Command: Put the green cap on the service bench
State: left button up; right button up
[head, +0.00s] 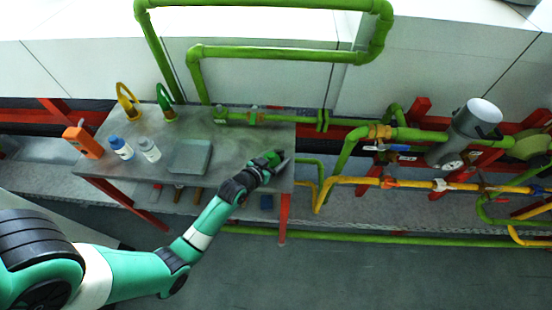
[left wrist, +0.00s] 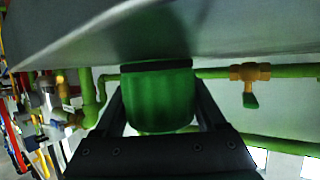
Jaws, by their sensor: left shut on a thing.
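The green cap (head: 269,158) is at the right end of the grey service bench (head: 232,150) in the head view. My left gripper (head: 277,165) reaches in from the lower left and is shut on the cap. In the left wrist view the cap (left wrist: 157,100) is held between the two dark fingers, with its dark rim toward the grey bench surface (left wrist: 70,35). The rim is at or very close to that surface; I cannot tell whether they touch. The fingers partly hide the cap's sides. My right gripper is not in view.
An orange device (head: 84,142), a blue-capped bottle (head: 121,148), a grey-capped bottle (head: 149,149) and a grey box (head: 190,156) stand on the bench's left and middle. Yellow (head: 127,103) and green (head: 165,104) hooked fittings stand behind. Pipes and a gauge (head: 453,163) fill the right.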

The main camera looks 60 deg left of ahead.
pick_arm(q)
jog(key=shift+f, duration=0.15)
jog(key=o, duration=1.3)
jog(key=shift+s+r, duration=0.1)
jog(key=shift+r, duration=0.2)
jog(key=p+v, duration=0.3)
jog(key=v, duration=0.9)
jog(key=shift+p, duration=0.3)
jog(key=shift+f, duration=0.1)
